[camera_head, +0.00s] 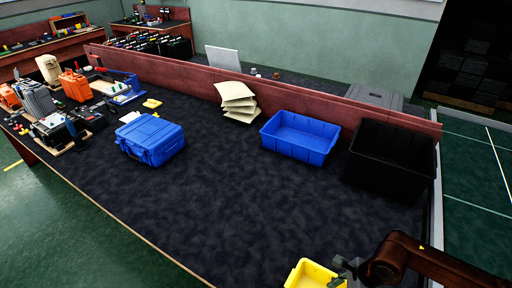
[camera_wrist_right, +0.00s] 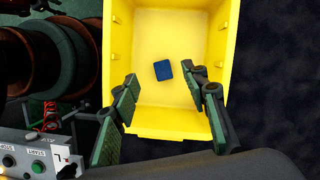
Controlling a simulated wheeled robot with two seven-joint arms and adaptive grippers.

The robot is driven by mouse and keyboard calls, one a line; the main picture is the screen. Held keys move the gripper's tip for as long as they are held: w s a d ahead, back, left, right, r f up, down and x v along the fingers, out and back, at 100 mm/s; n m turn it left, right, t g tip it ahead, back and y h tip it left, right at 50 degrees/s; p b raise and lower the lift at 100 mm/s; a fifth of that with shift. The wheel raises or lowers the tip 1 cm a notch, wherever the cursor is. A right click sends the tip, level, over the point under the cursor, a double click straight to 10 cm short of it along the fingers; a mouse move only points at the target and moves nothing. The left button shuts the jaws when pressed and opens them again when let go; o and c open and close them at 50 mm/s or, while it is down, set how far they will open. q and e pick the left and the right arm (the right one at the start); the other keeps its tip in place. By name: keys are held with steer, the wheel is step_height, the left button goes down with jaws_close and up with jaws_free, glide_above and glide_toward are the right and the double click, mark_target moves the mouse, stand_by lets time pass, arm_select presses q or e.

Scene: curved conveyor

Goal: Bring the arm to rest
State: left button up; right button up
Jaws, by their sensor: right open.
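My right arm (camera_head: 400,254) comes in from the lower right in the head view. My right gripper (camera_head: 342,278) is beside the yellow bin (camera_head: 309,272) at the table's near edge. In the right wrist view my right gripper (camera_wrist_right: 162,98) is open, its two green-padded fingers apart over the near end of the yellow bin (camera_wrist_right: 170,122). A small blue cube (camera_wrist_right: 163,70) lies on the bin floor, apart from the fingers. My left gripper is not in view.
An empty blue bin (camera_head: 300,137), a black bin (camera_head: 392,158), stacked tan bags (camera_head: 238,101) and a blue case (camera_head: 150,139) stand on the dark table (camera_head: 230,205). A control box (camera_wrist_right: 35,155) with buttons is at lower left in the wrist view. The table's middle is clear.

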steer(key=shift+x, duration=1)
steer(key=shift+r+p, duration=1.2)
steer(key=shift+r, duration=1.25)
